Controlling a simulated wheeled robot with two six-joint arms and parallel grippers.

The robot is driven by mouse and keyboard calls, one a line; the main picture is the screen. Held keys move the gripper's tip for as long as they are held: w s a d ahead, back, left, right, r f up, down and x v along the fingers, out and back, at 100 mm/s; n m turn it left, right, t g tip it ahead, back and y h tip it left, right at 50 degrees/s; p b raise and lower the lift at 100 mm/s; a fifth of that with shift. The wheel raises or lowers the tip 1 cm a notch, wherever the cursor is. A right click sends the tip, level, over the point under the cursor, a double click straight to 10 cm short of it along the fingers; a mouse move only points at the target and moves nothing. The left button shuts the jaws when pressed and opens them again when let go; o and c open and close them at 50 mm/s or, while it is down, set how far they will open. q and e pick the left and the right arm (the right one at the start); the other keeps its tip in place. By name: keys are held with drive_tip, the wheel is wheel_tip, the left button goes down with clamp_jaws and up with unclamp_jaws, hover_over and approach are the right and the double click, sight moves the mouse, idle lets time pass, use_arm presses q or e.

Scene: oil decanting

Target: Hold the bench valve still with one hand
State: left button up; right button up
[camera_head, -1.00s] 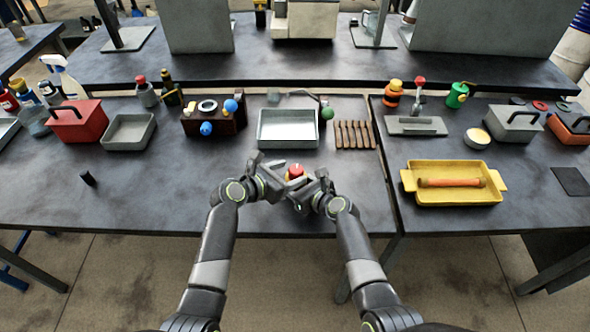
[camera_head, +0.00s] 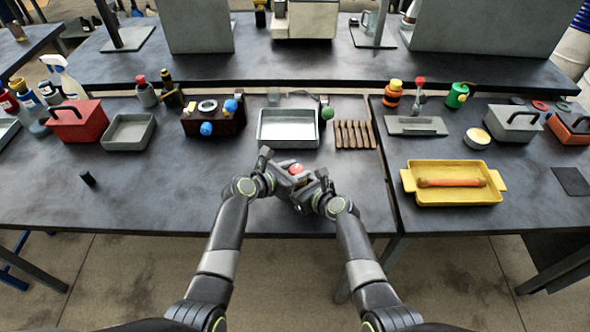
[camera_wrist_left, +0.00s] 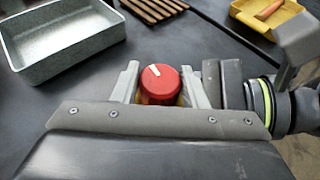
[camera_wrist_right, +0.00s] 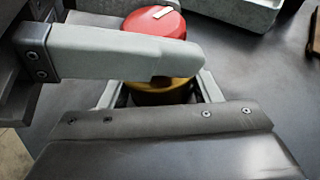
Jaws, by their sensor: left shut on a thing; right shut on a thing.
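The bench valve, with a round red knob (camera_head: 297,168) bearing a white mark, stands near the front edge of the middle table. Its knob also shows in the left wrist view (camera_wrist_left: 160,85), and its yellow lower body shows in the right wrist view (camera_wrist_right: 160,88). My right gripper (camera_head: 302,187) is shut on the lower body. In the right wrist view a left finger crosses in front and hides part of the valve.
A dark block with blue knobs (camera_head: 214,119) stands left of the tray. A yellow tray (camera_head: 455,197) is on the right.

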use_arm(q)
drive_tip(key=shift+a+f+m+g+h, duration=0.1)
drive_tip(key=shift+m+g+h, duration=0.2)
drive_tip(key=shift+m+g, duration=0.1)
drive_tip(key=shift+c, duration=0.3)
drive_tip(key=m+g+h, duration=0.1)
drive_tip(key=m+g, duration=0.2)
drive_tip(key=shift+w+h, duration=0.15)
drive_tip(key=shift+h, duration=0.25)
drive_tip(key=shift+m+g+h, duration=0.7)
drive_tip(key=shift+m+g, duration=1.4)
drive_tip(key=shift+g, duration=0.2)
drive_tip(key=shift+a+m+g, duration=0.1)
drive_tip(key=shift+m+g, duration=0.4)
drive_tip(key=shift+g, duration=0.1)
drive_tip(key=o, duration=1)
drive_tip(key=shift+d+n+t, duration=0.2)
drive_tip(key=shift+n+t, duration=0.4)
drive_tip(key=shift+t, duration=0.1)
